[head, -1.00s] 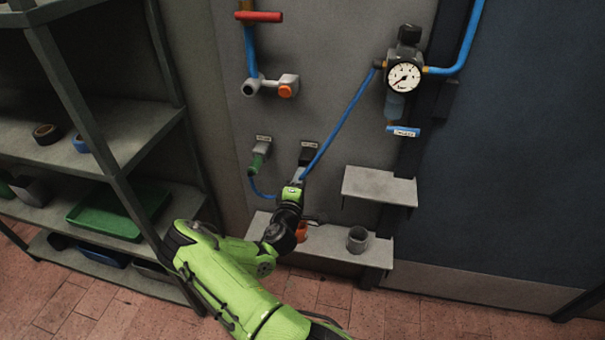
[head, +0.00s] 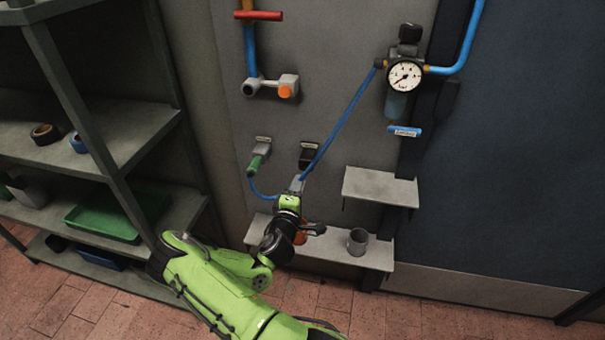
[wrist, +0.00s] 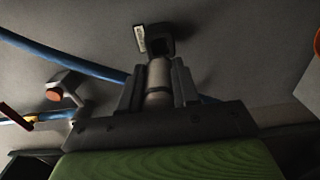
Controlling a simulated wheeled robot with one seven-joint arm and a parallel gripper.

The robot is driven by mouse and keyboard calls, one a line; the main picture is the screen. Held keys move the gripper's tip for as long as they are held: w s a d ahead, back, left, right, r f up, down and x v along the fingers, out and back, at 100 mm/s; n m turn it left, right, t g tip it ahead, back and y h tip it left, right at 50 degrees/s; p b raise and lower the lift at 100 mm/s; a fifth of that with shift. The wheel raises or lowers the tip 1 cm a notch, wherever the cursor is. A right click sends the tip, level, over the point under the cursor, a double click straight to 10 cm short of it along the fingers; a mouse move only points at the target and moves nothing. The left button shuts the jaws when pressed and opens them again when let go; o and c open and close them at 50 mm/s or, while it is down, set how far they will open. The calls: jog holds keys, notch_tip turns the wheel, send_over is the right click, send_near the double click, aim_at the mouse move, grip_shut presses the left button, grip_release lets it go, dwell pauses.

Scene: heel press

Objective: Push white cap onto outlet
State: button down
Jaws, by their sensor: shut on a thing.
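My gripper (head: 297,184) is in front of the wall panel, just below a black outlet (head: 308,154) with a small label above it. In the wrist view the two dark fingers of my gripper (wrist: 159,84) are shut on a pale grey-white cylinder, which I take as the white cap (wrist: 158,78). The black outlet (wrist: 161,36) is straight beyond its end, with its dark opening facing the cap. The head view shows a small gap between gripper and outlet. The wrist view cannot tell how far apart cap and outlet are.
Left of the outlet is a grey outlet with a green plug (head: 257,163). A blue hose (head: 341,122) runs down from the gauge (head: 404,77) close to my gripper. Below are a small upper shelf (head: 380,187) and a lower shelf (head: 375,256) with a grey cup (head: 357,242).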

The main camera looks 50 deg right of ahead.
jog(key=shift+b+v, duration=0.75)
jog(key=shift+v, duration=1)
jog(key=r+p, duration=0.1)
jog(key=w+r+p, duration=0.1)
jog(key=p, duration=0.1)
jog(key=shift+w+a+r, duration=0.2)
jog(key=shift+a+r, duration=0.05)
jog(key=shift+r, duration=0.1)
jog(key=w+a+r+p, duration=0.2)
jog(key=w+r+p, duration=0.4)
jog(key=r+p, duration=0.3)
jog(key=w+a+r+p, duration=0.3)
jog(key=w+r+p, duration=0.3)
jog(key=r+p, duration=0.4)
notch_tip(320, 180, up, 2)
jog(key=shift+w+a+r, duration=0.15)
jog(key=shift+w+a, duration=0.05)
jog(key=shift+d, duration=0.1)
jog(key=shift+x, duration=2.45)
jog(key=shift+b, duration=0.4)
jog(key=shift+x, duration=1.15)
